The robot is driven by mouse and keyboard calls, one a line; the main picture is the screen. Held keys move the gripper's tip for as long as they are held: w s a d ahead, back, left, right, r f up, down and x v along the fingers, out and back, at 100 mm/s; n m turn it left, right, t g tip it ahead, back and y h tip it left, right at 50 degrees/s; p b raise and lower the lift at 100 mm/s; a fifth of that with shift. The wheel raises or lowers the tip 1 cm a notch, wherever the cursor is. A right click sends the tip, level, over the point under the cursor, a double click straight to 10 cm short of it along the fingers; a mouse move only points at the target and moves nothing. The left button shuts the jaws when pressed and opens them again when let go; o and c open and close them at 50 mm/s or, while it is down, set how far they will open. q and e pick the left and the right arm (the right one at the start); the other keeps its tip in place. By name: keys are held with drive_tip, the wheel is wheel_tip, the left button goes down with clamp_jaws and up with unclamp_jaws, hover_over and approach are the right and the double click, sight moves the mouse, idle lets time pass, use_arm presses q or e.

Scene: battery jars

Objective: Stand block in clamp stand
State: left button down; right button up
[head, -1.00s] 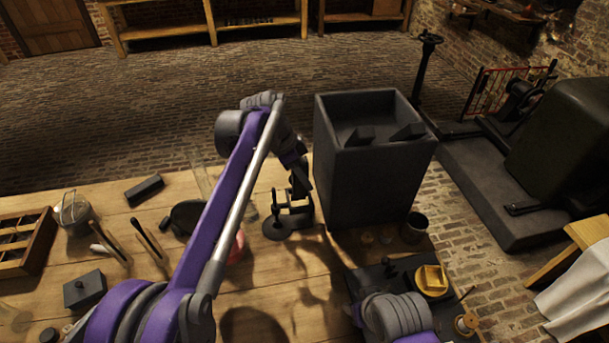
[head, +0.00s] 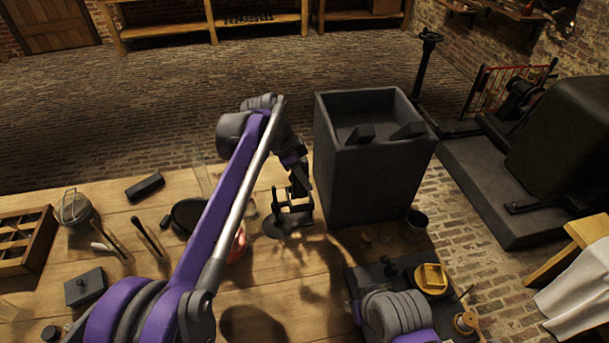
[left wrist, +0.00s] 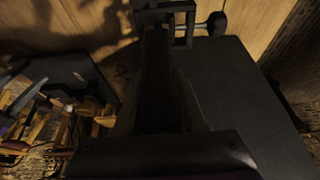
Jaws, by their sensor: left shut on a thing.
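The clamp stand (head: 276,229) is a dark metal stand with a round base on the workbench, just left of the tall grey box. Its frame and a round screw knob (left wrist: 216,24) show at the top of the left wrist view. My left gripper (head: 299,188) is directly above the clamp stand, pointing down and shut on a dark block (left wrist: 160,80). The block is very dark and mostly hidden by the fingers in the head view. I cannot tell whether its lower end is inside the clamp frame. My right gripper is not clearly visible.
The tall open grey box (head: 370,185) stands close to the right of the gripper. A dark cup (head: 415,226) is beside it. A wooden rack (head: 25,240), a lidded dark box (head: 85,287) and tools lie on the left of the bench (head: 120,210).

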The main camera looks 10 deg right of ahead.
sight(305, 190)
use_arm(q)
drive_tip(key=shift+f+b, duration=0.35)
drive_tip(key=shift+f, duration=0.45)
use_arm(e)
drive_tip(key=shift+f, duration=0.4)
drive_tip(key=shift+r, duration=0.2)
idle(0.3)
use_arm(q)
drive_tip(key=shift+f+b, duration=0.75)
drive_tip(key=shift+f, duration=1)
use_arm(e)
drive_tip(key=shift+s+f, duration=0.15)
drive_tip(key=shift+f, duration=0.8)
use_arm(q)
drive_tip(key=shift+c, duration=2)
unclamp_jaws()
use_arm(e)
drive_tip(key=shift+r+p, duration=0.6)
use_arm(q)
drive_tip(key=v, duration=1)
drive_tip(key=shift+a+r, duration=0.25)
drive_tip(key=shift+r, duration=0.1)
